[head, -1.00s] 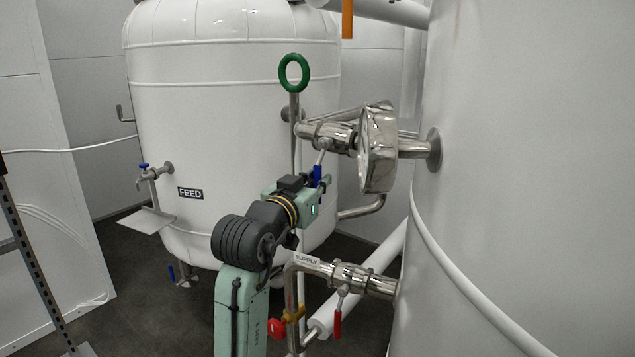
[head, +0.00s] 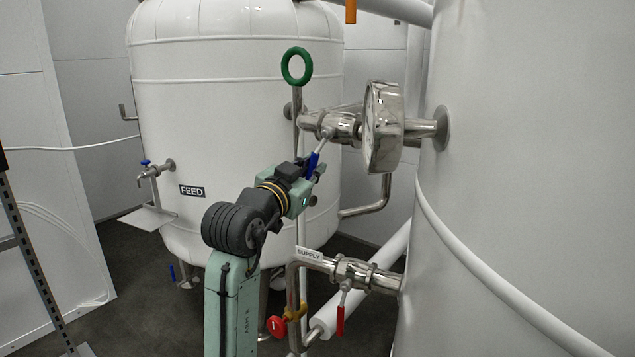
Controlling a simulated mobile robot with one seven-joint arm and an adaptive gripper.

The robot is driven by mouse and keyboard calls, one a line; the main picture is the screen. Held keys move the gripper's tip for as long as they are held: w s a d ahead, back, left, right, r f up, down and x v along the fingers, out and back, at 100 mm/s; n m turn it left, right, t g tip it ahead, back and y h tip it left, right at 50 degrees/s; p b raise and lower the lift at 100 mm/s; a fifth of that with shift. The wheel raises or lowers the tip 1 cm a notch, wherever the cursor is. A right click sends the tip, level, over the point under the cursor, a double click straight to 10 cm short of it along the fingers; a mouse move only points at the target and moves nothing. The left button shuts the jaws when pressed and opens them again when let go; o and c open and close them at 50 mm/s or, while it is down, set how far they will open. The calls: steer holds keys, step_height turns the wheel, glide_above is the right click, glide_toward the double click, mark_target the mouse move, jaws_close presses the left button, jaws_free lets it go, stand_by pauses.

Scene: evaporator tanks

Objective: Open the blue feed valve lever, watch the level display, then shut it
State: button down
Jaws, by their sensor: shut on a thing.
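The blue valve lever (head: 313,163) hangs from the steel feed valve (head: 338,126) on the upper pipe. It slants down to the left, off vertical. My gripper (head: 309,174) is at the lever's lower end and shut on it; its fingers are partly hidden by its own body. A round steel-cased gauge (head: 384,127) stands right of the valve, seen nearly edge-on, so I cannot read its face. No level display can be made out clearly.
A green ring handle (head: 296,66) is above the valve. Below are the SUPPLY pipe (head: 325,262) with a red lever (head: 340,320) and a red knob (head: 276,326). The white FEED tank (head: 235,110) stands behind; a large white tank (head: 530,170) fills the right.

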steer(key=m+b, duration=0.1)
steer(key=a+m, duration=0.1)
steer(key=w+m+b, duration=0.1)
steer(key=shift+a+r+m+h+b, duration=0.3)
steer(key=shift+w+a+r+m+t+h+b, duration=0.15)
steer(key=shift+w+a+r+m+h+b, duration=0.2)
steer(key=shift+m, duration=0.3)
steer(key=shift+w+a+r+m+t+h+b, duration=0.15)
steer(key=shift+r+m+b, duration=0.2)
steer(key=shift+m, duration=0.3)
steer(key=c, duration=1.6)
jaws_free()
steer(key=shift+s, duration=0.1)
steer(key=v, duration=1.2)
